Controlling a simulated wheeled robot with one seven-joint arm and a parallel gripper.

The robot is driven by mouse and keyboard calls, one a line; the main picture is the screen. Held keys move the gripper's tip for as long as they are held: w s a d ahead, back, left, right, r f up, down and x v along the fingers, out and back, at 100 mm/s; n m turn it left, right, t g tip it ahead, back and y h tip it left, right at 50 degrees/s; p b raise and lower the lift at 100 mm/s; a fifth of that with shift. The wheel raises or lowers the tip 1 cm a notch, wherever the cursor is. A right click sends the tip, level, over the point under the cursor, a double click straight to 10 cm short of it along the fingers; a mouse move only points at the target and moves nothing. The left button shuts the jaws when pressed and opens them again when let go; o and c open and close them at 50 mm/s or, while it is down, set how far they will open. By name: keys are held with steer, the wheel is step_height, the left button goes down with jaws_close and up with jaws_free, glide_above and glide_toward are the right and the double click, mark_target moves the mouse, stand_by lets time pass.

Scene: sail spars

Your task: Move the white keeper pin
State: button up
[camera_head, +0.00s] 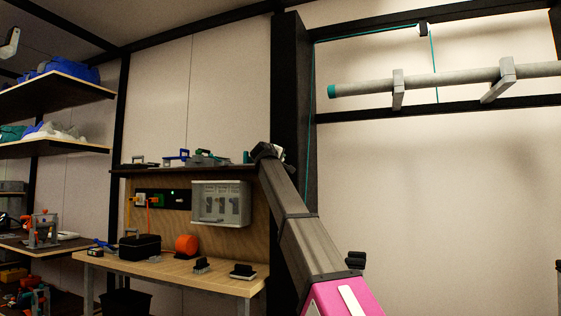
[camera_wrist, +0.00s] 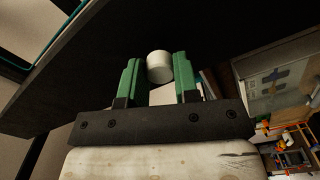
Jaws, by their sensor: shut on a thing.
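The white keeper pin (camera_wrist: 159,66) shows in the wrist view as a short white cylinder with its round end toward me. My gripper (camera_wrist: 160,80) has its two green fingers on either side of it, shut on it. A dark surface lies behind the pin; I cannot tell whether the pin sits in it or is clear of it. In the head view my gripper (camera_head: 265,152) is at the dark upright post (camera_head: 290,100), at the top of my raised arm. The pin cannot be made out there.
A teal cord (camera_head: 311,120) runs down the post's right side. A grey spar (camera_head: 440,79) with a teal end rests on two wall brackets (camera_head: 398,90) at right. A wooden workbench (camera_head: 180,272) with tools and a grey cabinet (camera_head: 221,203) stands left of the post.

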steer(key=shift+w+d, duration=0.2)
steer(key=shift+w, duration=0.3)
steer(key=o, duration=1)
steer(key=shift+s, duration=0.1)
